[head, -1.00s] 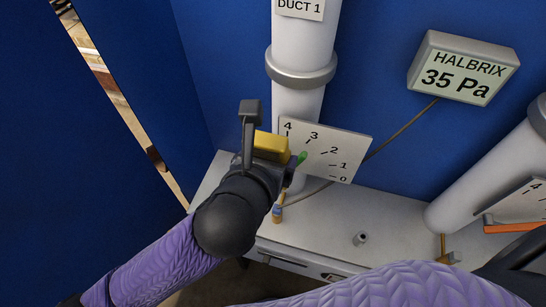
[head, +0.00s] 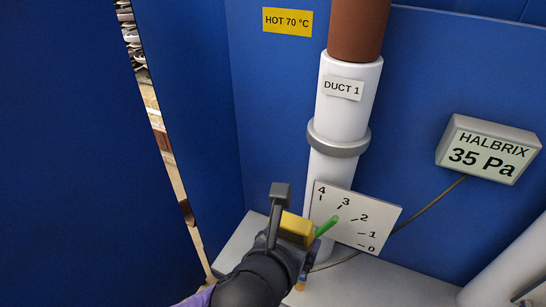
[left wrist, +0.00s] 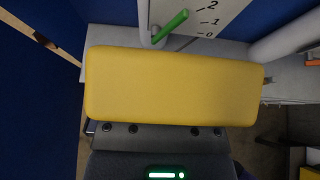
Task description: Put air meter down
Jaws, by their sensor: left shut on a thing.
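My left gripper (head: 286,222) is shut on a yellow block-shaped body, which I take as the air meter (head: 297,228). It holds it in front of the white duct, just left of the numbered dial plate (head: 352,222). In the left wrist view the yellow body (left wrist: 175,88) lies across the middle, and its face toward the camera is plain. The gripper hides part of it in the head view. A green lever (head: 327,226) sticks out beside it over the dial, pointing between 3 and 2. My right gripper is not in view.
A white bench (head: 380,280) runs below the ducts. The white pipe marked DUCT 1 (head: 345,105) has a grey collar (head: 338,140). A wall display (head: 487,150) reads 35 Pa, with a cable hanging from it. Blue walls close in at left and back.

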